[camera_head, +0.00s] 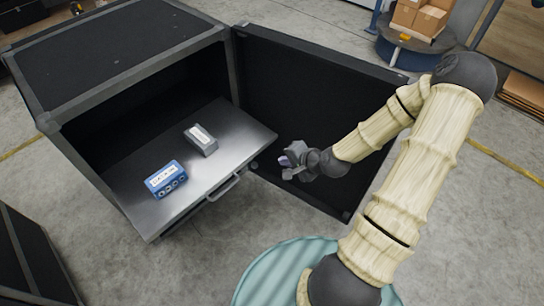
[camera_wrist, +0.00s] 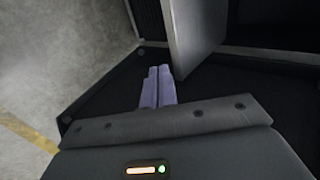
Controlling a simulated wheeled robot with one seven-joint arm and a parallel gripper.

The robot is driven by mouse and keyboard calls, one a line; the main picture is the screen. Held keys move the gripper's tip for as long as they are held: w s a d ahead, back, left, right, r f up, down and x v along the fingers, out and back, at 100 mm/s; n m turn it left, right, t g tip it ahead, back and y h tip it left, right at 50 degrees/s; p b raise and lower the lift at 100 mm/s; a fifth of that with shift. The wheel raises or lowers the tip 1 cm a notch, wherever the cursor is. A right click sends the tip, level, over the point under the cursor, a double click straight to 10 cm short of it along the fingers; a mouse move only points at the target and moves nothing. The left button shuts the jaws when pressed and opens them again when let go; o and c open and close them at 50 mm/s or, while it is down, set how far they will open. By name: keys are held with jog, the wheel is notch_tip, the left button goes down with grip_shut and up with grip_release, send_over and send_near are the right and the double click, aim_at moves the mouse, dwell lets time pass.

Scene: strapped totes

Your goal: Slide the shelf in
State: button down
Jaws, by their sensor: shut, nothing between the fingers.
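The grey metal shelf (camera_head: 226,135) sticks out of the open front of a black case (camera_head: 122,45). A bar handle (camera_head: 223,187) runs along its front edge. A blue box with round ports (camera_head: 166,179) and a grey box (camera_head: 201,140) sit on the shelf. My gripper (camera_head: 286,166) is to the right of the shelf's right front corner, in front of the open door, and looks apart from the shelf. In the wrist view, my gripper's purple fingers (camera_wrist: 158,85) are together and empty, and the shelf (camera_wrist: 193,38) shows as a grey panel beyond them.
The case's black door (camera_head: 310,110) stands open to the right, behind my gripper. Another black case (camera_head: 30,262) is at the lower left. Cardboard boxes (camera_head: 420,17) stand on a round blue base at the back right. Bare concrete floor lies in front of the shelf.

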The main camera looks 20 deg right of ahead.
aim_at(256, 154)
jog(key=x, duration=0.3)
jog(key=r+b+x, duration=0.1)
jog(key=x, duration=0.3)
jog(key=w+b+x, duration=0.1)
jog(key=x, duration=0.3)
jog(key=shift+w+a, duration=0.2)
jog(key=shift+a, duration=0.2)
jog(key=shift+w+a, duration=0.35)
jog(key=shift+w, duration=0.2)
jog(key=shift+w, duration=0.15)
